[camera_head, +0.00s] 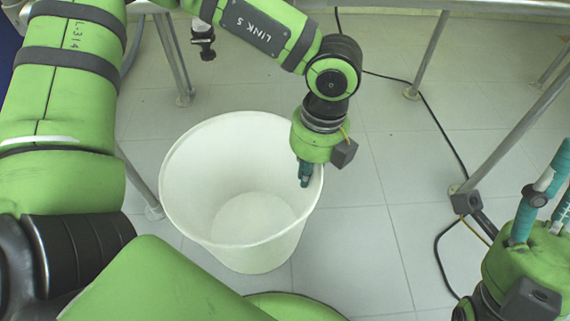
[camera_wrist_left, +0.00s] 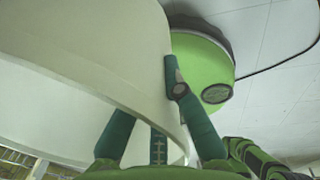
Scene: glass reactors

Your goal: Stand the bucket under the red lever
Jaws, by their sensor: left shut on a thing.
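The white bucket (camera_head: 240,190) stands upright on the tiled floor, open at the top and empty as far as I see. My left gripper (camera_head: 305,178) reaches down at its right rim and is shut on the wall there. In the left wrist view the bucket wall (camera_wrist_left: 90,50) passes between the teal fingers (camera_wrist_left: 150,125). My right gripper (camera_head: 550,185) is at the right edge, away from the bucket, its fingers apart and partly cut off by the frame. I see no red lever. A dark valve-like fitting (camera_head: 203,40) hangs at the top left, behind the bucket.
Metal frame legs stand behind the bucket (camera_head: 173,55) and at the right (camera_head: 510,140). A black cable (camera_head: 440,125) runs across the floor at the right. The tiled floor (camera_head: 350,240) right of the bucket is clear.

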